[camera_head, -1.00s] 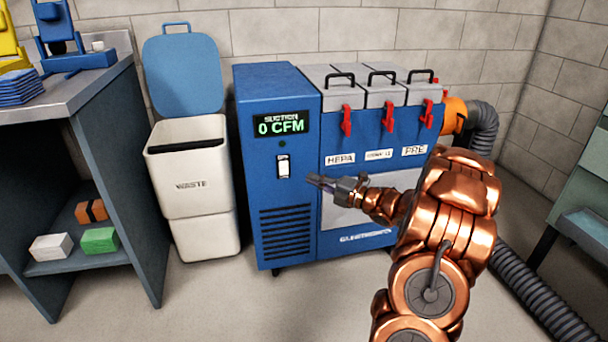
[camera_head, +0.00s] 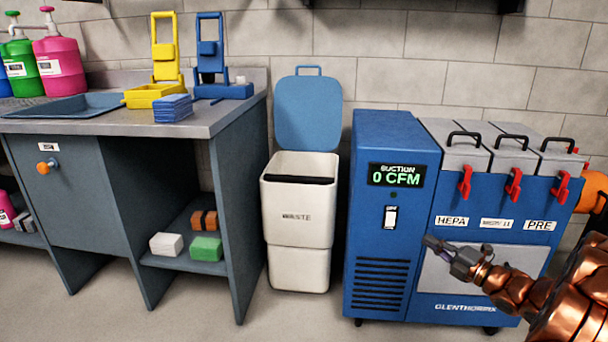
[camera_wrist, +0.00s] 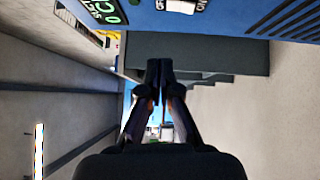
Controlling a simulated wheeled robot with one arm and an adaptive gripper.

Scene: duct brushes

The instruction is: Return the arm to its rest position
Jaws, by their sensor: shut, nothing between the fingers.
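My gripper (camera_head: 432,242) is at the lower right of the head view, at the end of my copper arm. It is shut and empty, in front of the blue suction unit (camera_head: 377,225), and looks apart from it. In the wrist view my gripper (camera_wrist: 160,66) shows with its dark fingers together in the middle. The suction unit (camera_wrist: 240,15) runs along the top of that view. Its display reads 0 CFM and a white switch (camera_head: 390,217) sits below it. Most of my arm is outside the head view.
A white waste bin (camera_head: 300,215) with a raised blue lid stands left of the unit. A grey workbench (camera_head: 228,115) holds a blue tray, yellow and blue stands and coloured jugs. Blocks lie on its lower shelf (camera_head: 190,262). The floor in front looks clear.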

